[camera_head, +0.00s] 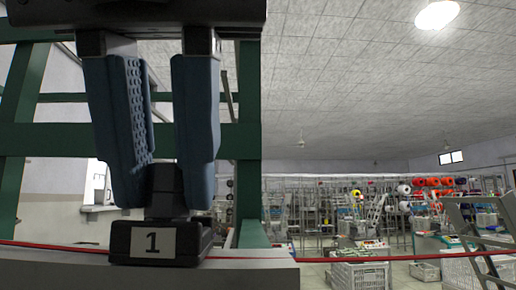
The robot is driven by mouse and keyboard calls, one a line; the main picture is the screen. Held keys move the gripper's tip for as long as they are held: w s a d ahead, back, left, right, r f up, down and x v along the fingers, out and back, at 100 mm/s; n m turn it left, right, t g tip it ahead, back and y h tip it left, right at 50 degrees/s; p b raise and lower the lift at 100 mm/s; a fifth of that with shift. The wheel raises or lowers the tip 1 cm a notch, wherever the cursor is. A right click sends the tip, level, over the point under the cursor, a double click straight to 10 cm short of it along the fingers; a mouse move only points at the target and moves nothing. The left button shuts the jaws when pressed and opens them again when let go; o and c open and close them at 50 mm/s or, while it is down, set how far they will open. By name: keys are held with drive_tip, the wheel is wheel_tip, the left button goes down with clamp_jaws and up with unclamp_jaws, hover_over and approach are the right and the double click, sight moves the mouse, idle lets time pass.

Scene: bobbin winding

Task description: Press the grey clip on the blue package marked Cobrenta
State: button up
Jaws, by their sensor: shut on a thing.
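My gripper (166,190) hangs down from the top left with two blue padded fingers. The fingertips are closed around the upright dark part of a black block marked "1" (153,241). The block's wider base stands on a pale ledge (60,270), below the fingertips. I see no blue package marked Cobrenta and no grey clip in this view.
A green frame (248,140) stands behind the gripper. A red line (380,258) runs across the front near the ledge. Further back are white crates (360,276), a grey ladder (470,235) and racks with colored spools (430,182).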

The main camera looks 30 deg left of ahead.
clamp_jaws()
wheel_tip(320, 180, up, 2)
drive_tip(key=p, duration=0.2)
drive_tip(key=shift+r+p, duration=0.25)
drive_tip(key=shift+p, duration=0.15)
drive_tip(key=shift+r+p, duration=0.45)
drive_tip(key=shift+r, duration=0.6)
drive_tip(key=shift+d, duration=0.1)
